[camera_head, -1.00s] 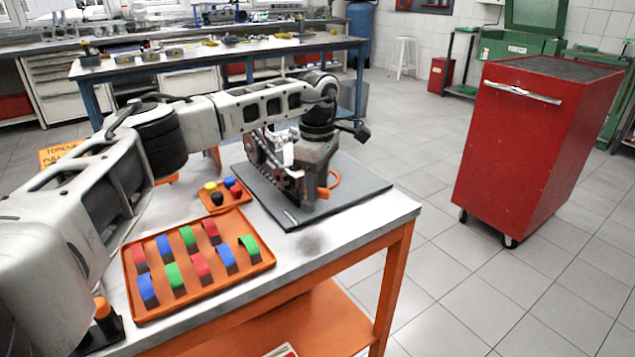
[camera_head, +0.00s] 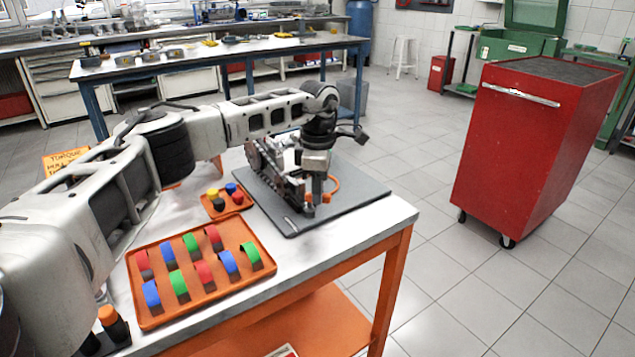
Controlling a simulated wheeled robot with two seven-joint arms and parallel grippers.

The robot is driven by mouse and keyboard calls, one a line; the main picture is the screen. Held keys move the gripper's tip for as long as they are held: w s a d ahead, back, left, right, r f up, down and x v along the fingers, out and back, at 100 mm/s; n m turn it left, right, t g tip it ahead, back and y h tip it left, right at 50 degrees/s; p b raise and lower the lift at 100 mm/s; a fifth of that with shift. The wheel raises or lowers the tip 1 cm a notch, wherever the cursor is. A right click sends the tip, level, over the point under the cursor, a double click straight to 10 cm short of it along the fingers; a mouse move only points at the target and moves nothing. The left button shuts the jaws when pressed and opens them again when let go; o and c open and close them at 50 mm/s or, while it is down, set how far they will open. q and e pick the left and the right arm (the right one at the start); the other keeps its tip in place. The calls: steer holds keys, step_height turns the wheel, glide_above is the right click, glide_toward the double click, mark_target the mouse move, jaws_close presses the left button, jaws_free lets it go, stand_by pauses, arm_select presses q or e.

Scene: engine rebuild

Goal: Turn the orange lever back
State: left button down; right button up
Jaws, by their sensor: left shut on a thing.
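The engine (camera_head: 268,165) stands on a dark grey mat on the orange-legged table. My left gripper (camera_head: 318,197) points down at the engine's right front side, low over the mat. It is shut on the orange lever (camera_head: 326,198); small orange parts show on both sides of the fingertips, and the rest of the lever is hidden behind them. A curved orange piece (camera_head: 335,184) shows just behind the gripper. My right gripper is not in view.
An orange tray (camera_head: 150,320) of coloured curved pieces and a smaller orange tray (camera_head: 213,212) of coloured pieces lie left of the mat (camera_head: 362,203). An orange-topped black object (camera_head: 108,316) stands at the near left. A red cabinet (camera_head: 525,150) stands right, across open floor.

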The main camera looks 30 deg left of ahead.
arm_select(q)
steer(key=n, duration=0.1)
steer(key=n+p, duration=0.2)
steer(key=shift+w+a+r+n, duration=0.1)
steer(key=shift+w+a+n, duration=0.05)
steer(key=shift+w+n, duration=0.15)
steer(key=shift+w+a+n+p, duration=0.15)
steer(key=shift+n+p, duration=0.25)
steer(key=shift+n, duration=0.55)
steer(key=shift+s+a+n+p, duration=0.1)
steer(key=shift+n+p, duration=0.3)
steer(key=shift+n, duration=0.55)
steer(key=shift+w, duration=0.1)
steer(key=c, duration=1.4)
jaws_free()
step_height(320, 180, up, 16)
steer(key=shift+b, duration=0.3)
steer(key=shift+f, duration=0.2)
